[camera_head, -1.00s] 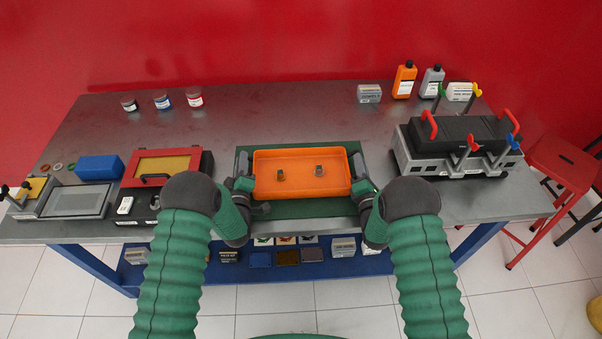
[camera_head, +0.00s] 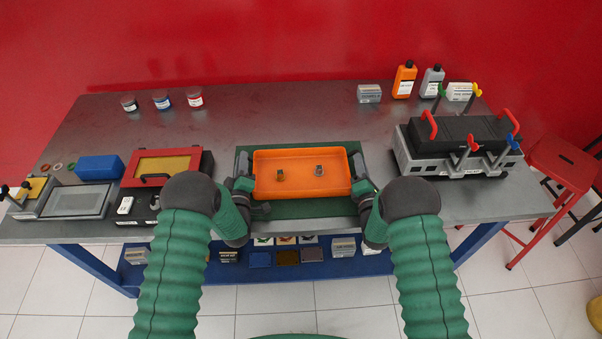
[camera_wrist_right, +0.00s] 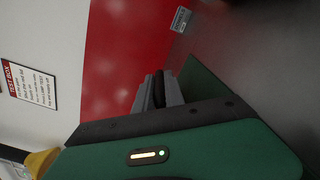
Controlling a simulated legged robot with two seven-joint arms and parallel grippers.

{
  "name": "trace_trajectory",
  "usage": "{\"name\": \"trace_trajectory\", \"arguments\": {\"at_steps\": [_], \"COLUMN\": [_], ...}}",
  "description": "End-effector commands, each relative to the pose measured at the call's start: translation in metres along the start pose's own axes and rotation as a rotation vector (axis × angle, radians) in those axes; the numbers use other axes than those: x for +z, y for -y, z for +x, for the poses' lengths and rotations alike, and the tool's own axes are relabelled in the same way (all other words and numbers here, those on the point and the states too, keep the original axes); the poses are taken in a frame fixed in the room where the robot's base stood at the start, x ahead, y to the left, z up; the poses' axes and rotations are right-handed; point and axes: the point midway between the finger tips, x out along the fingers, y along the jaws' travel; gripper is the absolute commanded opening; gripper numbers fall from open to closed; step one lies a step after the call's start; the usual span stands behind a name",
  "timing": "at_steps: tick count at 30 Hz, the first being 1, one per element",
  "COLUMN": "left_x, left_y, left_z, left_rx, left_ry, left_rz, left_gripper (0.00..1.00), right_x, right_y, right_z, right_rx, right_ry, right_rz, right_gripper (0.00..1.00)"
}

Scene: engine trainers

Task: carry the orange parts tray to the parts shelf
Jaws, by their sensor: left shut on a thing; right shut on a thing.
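The orange parts tray (camera_head: 300,186) is on or just above the green mat (camera_head: 300,209) at the front middle of the bench; I cannot tell which. Two small metal parts, one darker (camera_head: 280,176) and one paler (camera_head: 319,170), are in it. My left gripper (camera_head: 245,184) is shut on the tray's left end. My right gripper (camera_head: 359,184) is shut on its right end. The fingers are small and partly hidden in the head view. The parts shelf (camera_head: 262,259) is the blue lower shelf under the bench, partly hidden by my arms.
A grey engine block (camera_head: 455,150) with coloured handles stands right of the tray. A red-framed case (camera_head: 168,165) and a blue box (camera_head: 100,168) stand left. Jars, bottles (camera_head: 404,80) and small boxes line the back. The bench behind the tray is clear. A red stool (camera_head: 565,165) stands right.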

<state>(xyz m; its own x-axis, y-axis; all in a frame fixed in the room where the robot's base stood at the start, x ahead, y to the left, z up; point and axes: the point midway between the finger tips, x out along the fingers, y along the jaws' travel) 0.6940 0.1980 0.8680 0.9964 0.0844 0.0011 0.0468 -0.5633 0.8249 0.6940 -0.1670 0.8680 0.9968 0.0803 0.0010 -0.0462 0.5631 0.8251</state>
Motion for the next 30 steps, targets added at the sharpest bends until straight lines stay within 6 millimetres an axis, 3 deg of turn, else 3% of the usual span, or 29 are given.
{"name": "trace_trajectory", "arguments": {"at_steps": [8,19,30], "left_x": [-0.004,-0.032,-0.032], "left_y": [0.001,-0.040,-0.039], "left_z": [-0.001,-0.001,0.000], "left_rx": [-0.008,-0.005,-0.004], "left_ry": [-0.002,-0.005,-0.006], "left_rz": [0.001,0.001,0.001], "left_gripper": [0.00,0.00,0.00], "right_x": [0.004,0.032,0.033], "right_y": [0.000,-0.040,-0.039], "right_z": [-0.001,-0.001,0.000], "right_rx": [-0.008,-0.005,-0.005], "right_ry": [0.004,0.007,0.009], "right_rz": [0.000,-0.001,-0.001], "right_gripper": [0.00,0.00,0.00]}}
